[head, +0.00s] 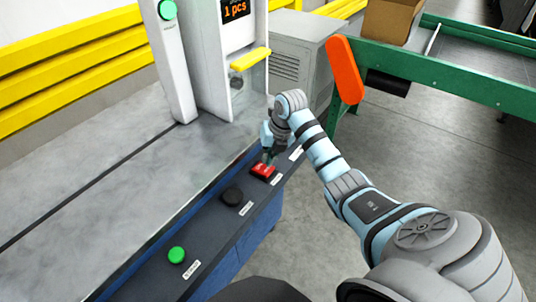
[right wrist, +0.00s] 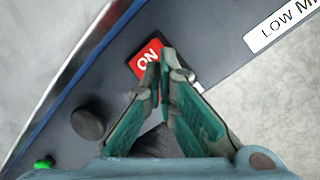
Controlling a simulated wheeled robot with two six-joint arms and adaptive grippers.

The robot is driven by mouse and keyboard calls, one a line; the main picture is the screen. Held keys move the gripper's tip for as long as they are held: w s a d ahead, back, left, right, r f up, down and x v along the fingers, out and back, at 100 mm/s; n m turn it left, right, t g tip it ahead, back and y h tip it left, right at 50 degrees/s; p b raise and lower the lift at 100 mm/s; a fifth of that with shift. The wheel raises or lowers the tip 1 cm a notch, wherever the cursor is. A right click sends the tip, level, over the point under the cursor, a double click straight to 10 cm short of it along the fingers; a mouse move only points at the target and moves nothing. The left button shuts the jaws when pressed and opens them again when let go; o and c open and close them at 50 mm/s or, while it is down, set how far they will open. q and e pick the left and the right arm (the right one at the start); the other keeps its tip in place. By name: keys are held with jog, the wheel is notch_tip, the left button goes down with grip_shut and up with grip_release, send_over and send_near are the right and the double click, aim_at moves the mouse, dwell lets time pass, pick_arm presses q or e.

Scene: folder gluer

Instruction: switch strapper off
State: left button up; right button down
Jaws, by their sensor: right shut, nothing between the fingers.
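The strapper (head: 95,185) is a grey-topped machine with a dark control strip along its front edge. A red rocker switch (head: 262,173) sits on that strip, and in the right wrist view the switch (right wrist: 146,58) shows the word ON on its left part. My right gripper (head: 268,158) is shut and empty, with its fingertips (right wrist: 166,58) over the switch, hiding its middle. I cannot tell whether the tips touch it. My left gripper is not in view.
A black knob (head: 232,195) and a green button (head: 176,255) lie along the same strip. The strapper's upright bears a display (head: 235,10) and a yellow flap (head: 250,60). A green conveyor frame (head: 440,70) with an orange guard (head: 345,70) stands right. Floor is clear below it.

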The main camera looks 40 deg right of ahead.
jog(key=shift+f, duration=0.15)
jog(key=shift+f+b, duration=0.55)
jog(key=shift+f, duration=0.1)
notch_tip(320, 180, up, 9)
jog(key=p, duration=0.8)
